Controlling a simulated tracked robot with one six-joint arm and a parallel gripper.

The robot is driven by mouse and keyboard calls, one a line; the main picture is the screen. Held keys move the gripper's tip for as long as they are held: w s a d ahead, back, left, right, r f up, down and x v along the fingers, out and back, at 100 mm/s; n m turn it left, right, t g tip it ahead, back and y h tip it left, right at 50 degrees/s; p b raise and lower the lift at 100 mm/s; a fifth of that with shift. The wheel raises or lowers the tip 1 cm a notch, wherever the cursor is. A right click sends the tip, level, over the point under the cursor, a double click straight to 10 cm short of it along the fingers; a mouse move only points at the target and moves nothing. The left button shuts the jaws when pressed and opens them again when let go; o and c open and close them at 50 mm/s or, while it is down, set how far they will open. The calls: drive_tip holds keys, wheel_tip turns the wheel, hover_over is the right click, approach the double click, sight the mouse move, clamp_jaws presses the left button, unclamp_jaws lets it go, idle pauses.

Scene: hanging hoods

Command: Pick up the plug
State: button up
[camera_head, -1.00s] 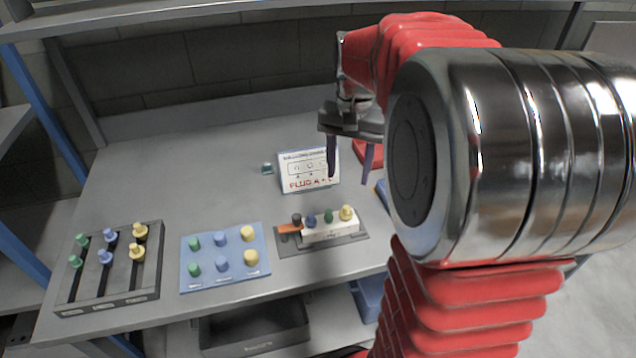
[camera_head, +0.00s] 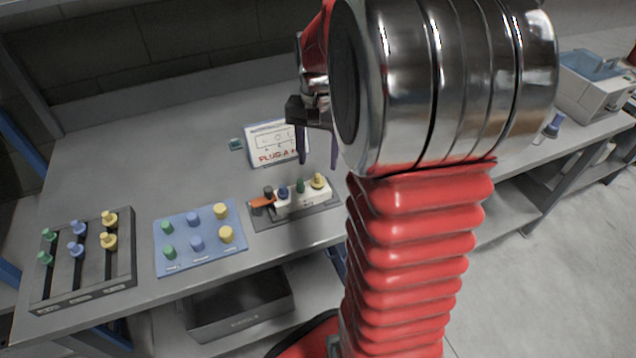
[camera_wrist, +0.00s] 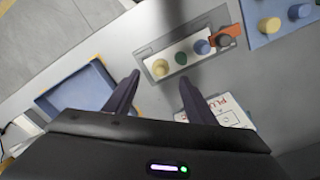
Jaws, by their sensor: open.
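Several knob-shaped plugs show on the bench. A white block (camera_head: 303,199) holds a blue plug (camera_head: 283,194), a green plug (camera_head: 300,187) and a yellow plug (camera_head: 318,182); a dark plug (camera_head: 268,192) stands at its left end by an orange piece (camera_head: 262,203). A blue board (camera_head: 181,264) and a dark slotted rack (camera_head: 90,285) hold more green, blue and yellow plugs. My gripper (camera_head: 318,158) is open and empty, fingers pointing down, above the bench near the block. In the wrist view, the block's yellow plug (camera_wrist: 161,67) and green plug (camera_wrist: 181,58) lie just beyond the fingertips.
A sign (camera_head: 277,145) reading "PLUG A", its end hidden, stands behind the block. A small teal item (camera_head: 236,144) is left of it. A blue tray (camera_wrist: 75,92) shows in the wrist view. A dark bin (camera_head: 240,305) sits below. A white machine (camera_head: 592,85) stands far right.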

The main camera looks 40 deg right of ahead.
sight(318, 175)
drive_tip(key=shift+f, duration=1.1)
drive_tip(key=shift+f, duration=0.1)
drive_tip(key=shift+w+f, duration=0.1)
drive_tip(key=shift+f, duration=2.45)
drive_tip(key=shift+c, duration=0.4)
drive_tip(key=c, duration=1)
